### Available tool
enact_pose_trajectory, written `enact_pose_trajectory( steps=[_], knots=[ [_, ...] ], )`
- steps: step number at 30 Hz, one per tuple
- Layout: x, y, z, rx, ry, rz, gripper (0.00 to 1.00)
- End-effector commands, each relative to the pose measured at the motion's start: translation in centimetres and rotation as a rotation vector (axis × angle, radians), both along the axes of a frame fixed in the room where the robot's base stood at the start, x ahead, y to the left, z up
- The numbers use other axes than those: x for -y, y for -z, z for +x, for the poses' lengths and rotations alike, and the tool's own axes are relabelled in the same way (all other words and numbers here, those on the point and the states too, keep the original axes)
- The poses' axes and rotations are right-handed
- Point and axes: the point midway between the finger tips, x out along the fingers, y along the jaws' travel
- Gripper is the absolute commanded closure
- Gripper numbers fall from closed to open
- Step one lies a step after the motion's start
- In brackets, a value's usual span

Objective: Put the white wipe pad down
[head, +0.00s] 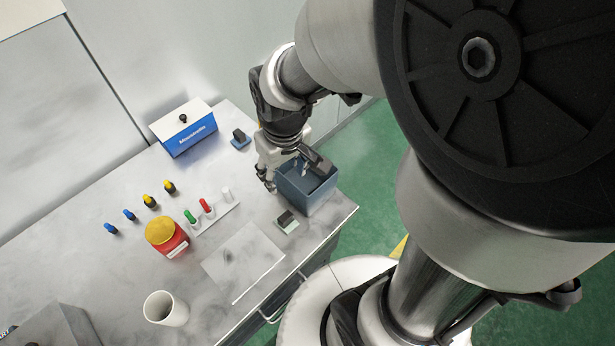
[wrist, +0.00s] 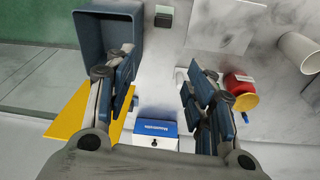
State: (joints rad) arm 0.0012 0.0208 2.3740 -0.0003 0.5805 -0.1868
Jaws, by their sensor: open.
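The white wipe pad appears to be the small pale pad with a dark block on top (head: 286,221), lying on the bench near the blue-grey bin. It also shows at the top of the wrist view (wrist: 163,17), beside the bin's rim. My gripper (head: 268,178) is beside the bin's left side in the head view, apart from the pad. In the wrist view my gripper (wrist: 160,85) has its fingers spread, with nothing held between them. The pad lies beyond the fingertips there.
The open blue-grey bin (head: 308,186) stands near the bench edge. A tube rack (head: 214,214), red jar (head: 168,240), white cup (head: 166,309) and white sheet (head: 243,262) are left of it. A blue box (head: 189,133) and a blue pad with a dark block (head: 240,141) lie behind.

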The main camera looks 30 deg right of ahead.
Motion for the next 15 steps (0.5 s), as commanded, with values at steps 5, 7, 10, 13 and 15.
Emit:
enact_pose_trajectory(
  steps=[5, 7, 10, 13, 15],
  knots=[
    [0.0, -6.8, -4.1, 0.104, 0.070, 0.015, 0.51],
    [0.0, -8.7, -6.0, 0.140, 0.097, 0.022, 0.51],
    [0.0, -10.6, -8.6, 0.182, 0.131, 0.033, 0.51],
    [0.0, -11.7, -10.6, 0.214, 0.156, 0.042, 0.51],
    [0.0, -12.2, -11.5, 0.228, 0.168, 0.047, 0.51]
  ],
)
